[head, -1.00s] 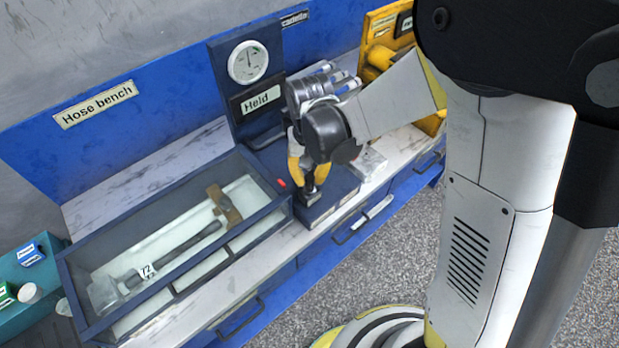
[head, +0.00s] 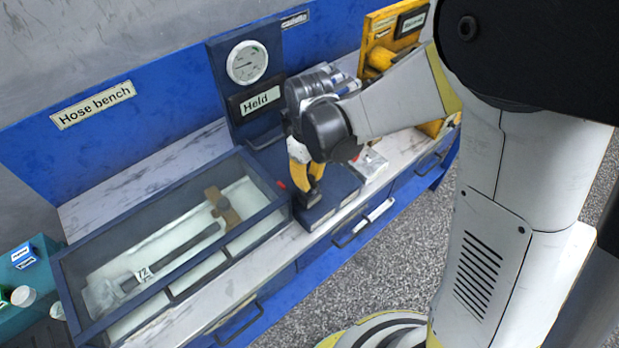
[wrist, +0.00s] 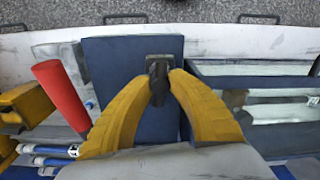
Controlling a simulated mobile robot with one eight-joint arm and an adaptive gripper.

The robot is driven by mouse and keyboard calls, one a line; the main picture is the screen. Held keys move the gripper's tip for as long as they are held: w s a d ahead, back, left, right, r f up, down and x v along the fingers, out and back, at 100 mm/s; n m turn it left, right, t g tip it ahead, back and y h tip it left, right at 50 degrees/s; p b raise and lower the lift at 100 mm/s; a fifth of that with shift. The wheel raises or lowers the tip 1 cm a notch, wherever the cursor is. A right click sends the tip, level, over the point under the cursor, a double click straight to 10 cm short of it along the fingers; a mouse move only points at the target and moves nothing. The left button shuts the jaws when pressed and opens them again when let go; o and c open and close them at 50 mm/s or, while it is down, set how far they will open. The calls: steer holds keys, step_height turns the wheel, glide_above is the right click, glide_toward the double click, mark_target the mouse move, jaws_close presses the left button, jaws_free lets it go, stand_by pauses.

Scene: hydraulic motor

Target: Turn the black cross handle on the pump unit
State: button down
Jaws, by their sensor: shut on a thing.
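The pump unit (head: 338,190) is a dark blue block on the bench with an upright panel behind it. The panel carries a round white gauge (head: 247,63) and a sign reading "Held" (head: 261,99). The black cross handle (wrist: 159,64) stands on the front part of the block in the wrist view; its lower part also shows in the head view (head: 313,199). My gripper (wrist: 161,84) has its two yellow fingers closed around the handle from both sides. In the head view my gripper (head: 308,180) points down at the handle and hides its top.
A glass-topped blue case (head: 170,292) with a hammer-like tool lies left of the unit. A red cylinder (wrist: 62,95) stands beside the fingers. A yellow unit (head: 378,60) stands farther right.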

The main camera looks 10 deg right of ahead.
mark_target(309, 177)
steer(key=shift+n, duration=0.3)
steer(key=c, duration=1.2)
jaws_free()
steer(key=shift+w, duration=0.1)
steer(key=shift+r, duration=0.1)
step_height(309, 177, up, 12)
